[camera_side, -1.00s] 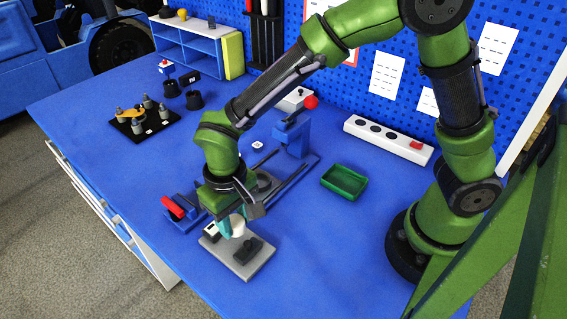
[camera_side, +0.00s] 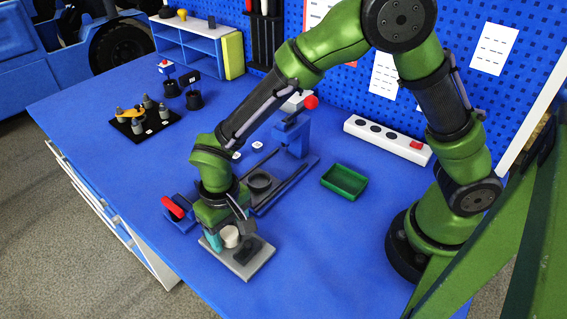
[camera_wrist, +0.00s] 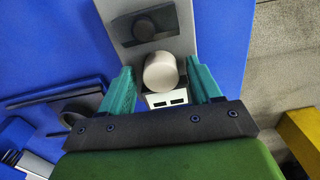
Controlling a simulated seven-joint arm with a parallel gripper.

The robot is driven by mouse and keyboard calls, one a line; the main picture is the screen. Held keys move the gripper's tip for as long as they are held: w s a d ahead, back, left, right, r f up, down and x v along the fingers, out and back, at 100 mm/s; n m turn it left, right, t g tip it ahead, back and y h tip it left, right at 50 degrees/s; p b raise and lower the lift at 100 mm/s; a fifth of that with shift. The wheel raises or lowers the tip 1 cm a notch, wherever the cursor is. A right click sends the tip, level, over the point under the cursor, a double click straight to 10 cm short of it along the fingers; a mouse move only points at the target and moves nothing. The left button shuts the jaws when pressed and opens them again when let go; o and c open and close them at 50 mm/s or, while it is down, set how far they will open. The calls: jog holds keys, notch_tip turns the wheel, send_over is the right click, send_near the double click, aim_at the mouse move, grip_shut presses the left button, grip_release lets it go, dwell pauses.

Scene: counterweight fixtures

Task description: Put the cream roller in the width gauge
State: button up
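The cream roller (camera_side: 230,236) rests on the grey plate of the width gauge (camera_side: 258,262), between a dark knobbed block (camera_side: 246,250) and a white block with two dark slots (camera_wrist: 166,99). In the wrist view the roller (camera_wrist: 160,72) sits between the two teal fingers of my gripper (camera_wrist: 162,84), with a gap on each side. The gripper is open and low over the plate (camera_wrist: 184,14). The dark block (camera_wrist: 144,28) lies just beyond the roller. The roller's exact contact with the two blocks is not clear.
A blue vise-like fixture (camera_side: 292,135) with rails and a dark ring (camera_side: 260,182) stands behind. A red-handled blue fixture (camera_side: 176,208) is to the left. A green tray (camera_side: 344,181) and white power strip (camera_side: 388,138) are to the right. The front table is clear.

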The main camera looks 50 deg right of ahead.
aim_at(229, 232)
notch_tip(229, 232, up, 12)
jog(key=s+d+r+m+t+y, duration=0.1)
jog(key=s+d+r+t, duration=0.2)
jog(key=d, duration=0.7)
jog(key=s+d+r+m+t+y, duration=0.1)
jog(key=s+d+r+t, duration=0.3)
jog(key=d, duration=0.6)
notch_tip(229, 232, up, 3)
jog(key=shift+s+d+r+m, duration=0.15)
jog(key=shift+s+m, duration=0.55)
jog(key=shift+s, duration=0.55)
